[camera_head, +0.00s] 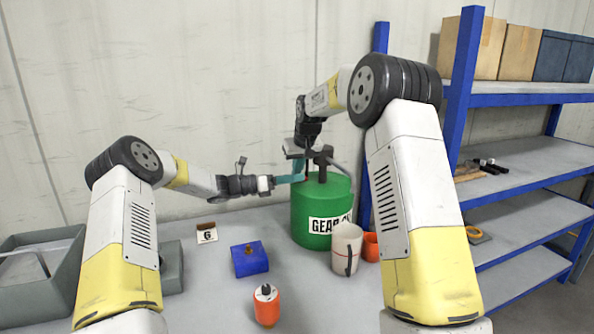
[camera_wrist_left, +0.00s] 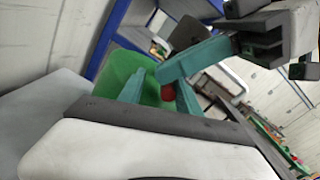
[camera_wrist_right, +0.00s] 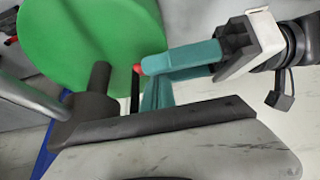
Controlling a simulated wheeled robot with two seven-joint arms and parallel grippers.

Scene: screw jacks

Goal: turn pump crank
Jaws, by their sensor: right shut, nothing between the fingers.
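The green drum (camera_head: 320,210), with a label whose visible part reads "GEAR", stands at the back of the bench. A dark pump head (camera_head: 323,158) rises from its top. A small red knob, apparently on the crank, shows in the right wrist view (camera_wrist_right: 138,69) and the left wrist view (camera_wrist_left: 168,92). My left gripper (camera_head: 292,178) has teal fingers level with the drum's top. Its tips are at the red knob, but their closure is unclear. My right gripper (camera_head: 299,166) points down from above, close to the left fingers. It is shut and empty. The crank arm is mostly hidden.
A whitish container (camera_head: 346,248) and an orange cup (camera_head: 371,246) stand right of the drum's front. A blue block (camera_head: 249,261), an orange bottle (camera_head: 266,305), a small card (camera_head: 207,233) and a grey bin (camera_head: 30,290) are on the bench. Blue shelving (camera_head: 520,160) stands at the right.

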